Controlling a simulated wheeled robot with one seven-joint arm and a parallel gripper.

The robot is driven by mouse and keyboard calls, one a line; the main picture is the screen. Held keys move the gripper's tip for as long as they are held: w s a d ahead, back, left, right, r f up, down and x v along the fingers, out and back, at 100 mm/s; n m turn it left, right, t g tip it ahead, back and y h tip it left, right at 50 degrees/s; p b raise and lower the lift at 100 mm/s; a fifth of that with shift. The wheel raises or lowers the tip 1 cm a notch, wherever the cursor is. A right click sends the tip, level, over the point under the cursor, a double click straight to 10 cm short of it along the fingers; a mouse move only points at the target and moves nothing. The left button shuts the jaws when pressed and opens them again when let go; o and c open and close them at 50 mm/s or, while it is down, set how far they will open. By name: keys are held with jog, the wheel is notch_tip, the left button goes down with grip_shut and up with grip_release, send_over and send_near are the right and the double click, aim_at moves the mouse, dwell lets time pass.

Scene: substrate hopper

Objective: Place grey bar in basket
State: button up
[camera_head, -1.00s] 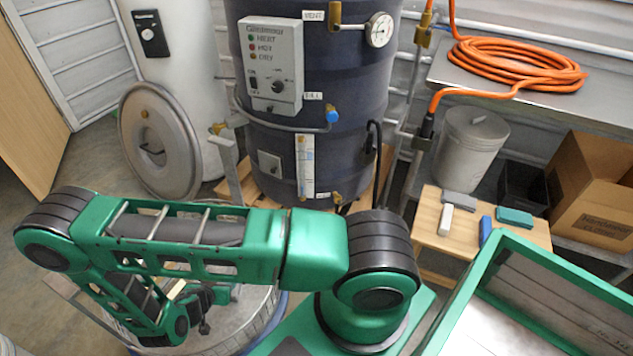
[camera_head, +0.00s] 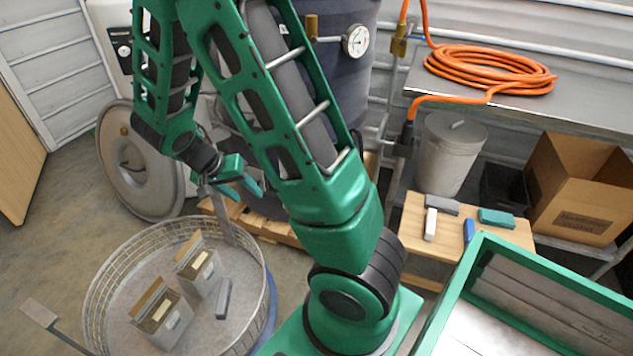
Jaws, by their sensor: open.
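A dark grey bar (camera_head: 223,299) lies in the round wire basket (camera_head: 100,285) at the lower left. It is beside two small open-lidded boxes, and I cannot tell whether it touches the nearer one. Another grey bar (camera_head: 441,205) lies at the back of the small wooden stool (camera_head: 412,235) on the right. My gripper (camera_head: 246,193) is open and empty, raised above and behind the far rim of the basket. It is apart from both grey bars.
A white bar (camera_head: 430,224), a blue bar (camera_head: 469,231) and a teal block (camera_head: 497,217) share the stool. A green-rimmed tray (camera_head: 455,290) stands at the lower right. The dark tank (camera_head: 345,85) rises behind my arm.

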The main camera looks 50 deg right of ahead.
jog(key=s+d+r+n+y, duration=0.1)
jog(key=s+d+r+y, duration=0.1)
jog(key=s+r, duration=0.45)
jog(key=s+d+r+n+y, duration=0.1)
jog(key=s+d+r, duration=0.2)
jog(key=s+r, duration=0.3)
jog(key=s+a+r+n+y, duration=0.1)
jog(key=s, duration=0.5)
jog(key=s+a+r+n+y, duration=0.1)
jog(key=s+a+r, duration=0.1)
jog(key=s, duration=0.4)
jog(key=shift+s+r+y, duration=0.15)
jog(key=shift+r+y, duration=0.1)
jog(key=shift+y, duration=0.05)
